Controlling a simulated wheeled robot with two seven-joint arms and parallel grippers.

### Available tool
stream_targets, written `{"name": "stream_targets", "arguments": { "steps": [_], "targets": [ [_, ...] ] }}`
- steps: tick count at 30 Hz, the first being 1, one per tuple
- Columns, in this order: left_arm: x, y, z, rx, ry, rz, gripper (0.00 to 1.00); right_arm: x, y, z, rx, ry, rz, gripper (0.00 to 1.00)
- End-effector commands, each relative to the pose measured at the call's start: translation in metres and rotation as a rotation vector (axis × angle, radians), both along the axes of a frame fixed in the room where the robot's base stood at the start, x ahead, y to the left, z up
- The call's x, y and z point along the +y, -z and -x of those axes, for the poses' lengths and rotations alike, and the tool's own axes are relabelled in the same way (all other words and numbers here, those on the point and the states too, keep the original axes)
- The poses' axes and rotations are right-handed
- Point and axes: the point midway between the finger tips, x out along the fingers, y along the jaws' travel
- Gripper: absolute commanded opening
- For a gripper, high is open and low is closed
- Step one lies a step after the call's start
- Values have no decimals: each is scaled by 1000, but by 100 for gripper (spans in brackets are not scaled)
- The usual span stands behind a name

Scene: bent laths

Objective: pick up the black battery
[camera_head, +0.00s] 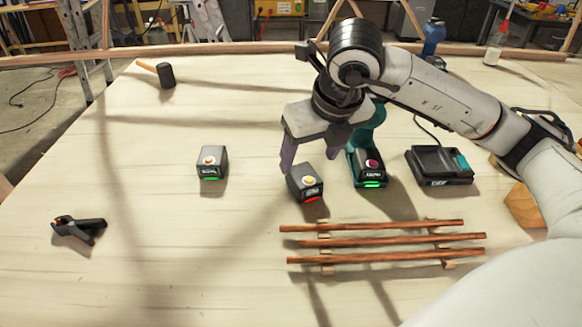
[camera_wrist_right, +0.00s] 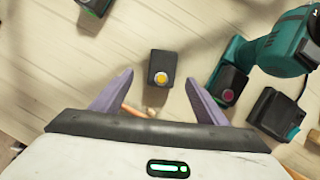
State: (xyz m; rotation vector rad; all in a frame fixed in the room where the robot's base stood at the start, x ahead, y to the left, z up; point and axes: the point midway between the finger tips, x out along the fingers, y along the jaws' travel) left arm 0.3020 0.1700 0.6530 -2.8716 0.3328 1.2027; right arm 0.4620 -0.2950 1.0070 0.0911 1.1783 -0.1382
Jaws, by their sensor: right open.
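A black battery (camera_head: 305,183) with a yellow button and a red light stands on the pale table. In the right wrist view this battery (camera_wrist_right: 162,67) lies between and just beyond the fingertips. My right gripper (camera_head: 309,164) is open, its purple fingers above and just behind the battery, apparently not touching it. A second dark battery (camera_head: 211,163) with an orange button and green light stands to the left. A third battery (camera_head: 370,170), with a red button and green light, sits at the foot of the teal drill (camera_head: 368,129). My left gripper is out of view.
Bent reddish laths (camera_head: 385,240) lie on small supports in front of the battery. A black charger (camera_head: 440,165) stands right of the drill. A black clamp (camera_head: 78,229) and a mallet (camera_head: 166,75) lie left. The table between clamp and laths is clear.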

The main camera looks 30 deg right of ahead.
Motion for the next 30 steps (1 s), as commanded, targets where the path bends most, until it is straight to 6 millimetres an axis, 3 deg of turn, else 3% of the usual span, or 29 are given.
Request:
{"name": "stream_targets", "arguments": {
  "steps": [7,19,28,30],
  "targets": [
    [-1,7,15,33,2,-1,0,-2,29,-11,2,1,-1,67],
    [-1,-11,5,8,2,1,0,-9,73,-27,2,1,-2,67],
    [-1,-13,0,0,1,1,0,-10,79,-30,-1,0,-1,67],
    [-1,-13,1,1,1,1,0,-10,79,-30,-1,0,-1,57]
  ]
}}
